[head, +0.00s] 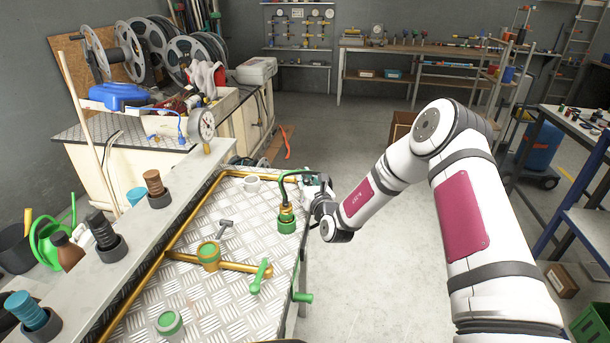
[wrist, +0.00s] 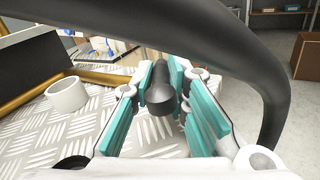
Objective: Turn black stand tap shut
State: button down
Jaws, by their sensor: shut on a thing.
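The stand tap has a dark curved neck (head: 287,175) over a green and brass base (head: 286,220), near the right edge of the metal-topped bench. Its neck arches large and black across the wrist view (wrist: 268,85). My gripper (head: 308,186) is at the tap's right side, beside the neck. In the wrist view its teal-padded fingers (wrist: 165,92) are on both sides of a black rounded handle (wrist: 161,98) and shut on it. The handle's far part is hidden, and in the head view my gripper covers it.
A white ring (head: 251,184) stands left of the tap and also shows in the wrist view (wrist: 66,94). Brass pipe (head: 232,264), a green lever (head: 260,276) and a grey T-shaped piece (head: 225,226) are on the bench (head: 225,310). Open floor (head: 360,270) lies to the right.

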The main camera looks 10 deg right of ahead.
jog(key=shift+d+r+h, duration=0.1)
jog(key=shift+d+h, duration=0.05)
jog(key=shift+h, duration=0.15)
jog(key=c, duration=1.6)
grip_release()
jog(key=shift+c, duration=0.2)
jog(key=s+d, duration=0.1)
jog(key=s, duration=1.1)
jog(key=shift+d, duration=0.3)
jog(key=shift+c, duration=0.2)
